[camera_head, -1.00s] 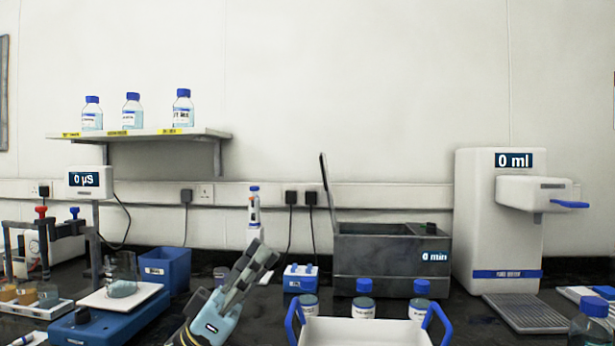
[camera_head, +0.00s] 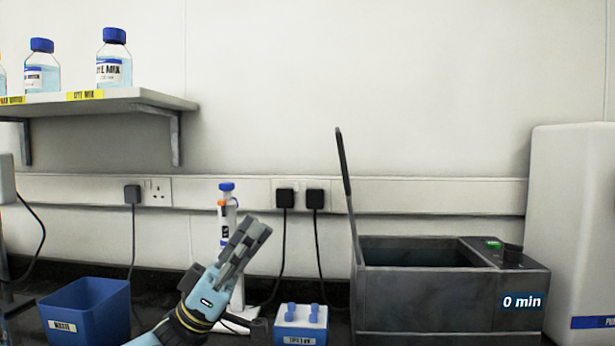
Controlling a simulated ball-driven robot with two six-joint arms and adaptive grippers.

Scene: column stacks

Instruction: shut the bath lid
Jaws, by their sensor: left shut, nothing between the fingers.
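The grey bath (camera_head: 430,303) stands right of centre, with "0 min" on its front and a green button on its top right. Its dark lid (camera_head: 346,185) stands open, nearly upright and tilted slightly left, at the bath's left edge. My left gripper (camera_head: 249,240) is shut and empty, pointing up and right. It is left of the lid and apart from it, in front of the pipette stand. My right gripper is out of view.
A blue waste bin (camera_head: 86,312) stands at the left. A blue tip box (camera_head: 300,324) sits between my left gripper and the bath. A white dispenser (camera_head: 572,230) stands right of the bath. A shelf (camera_head: 150,98) with bottles hangs upper left.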

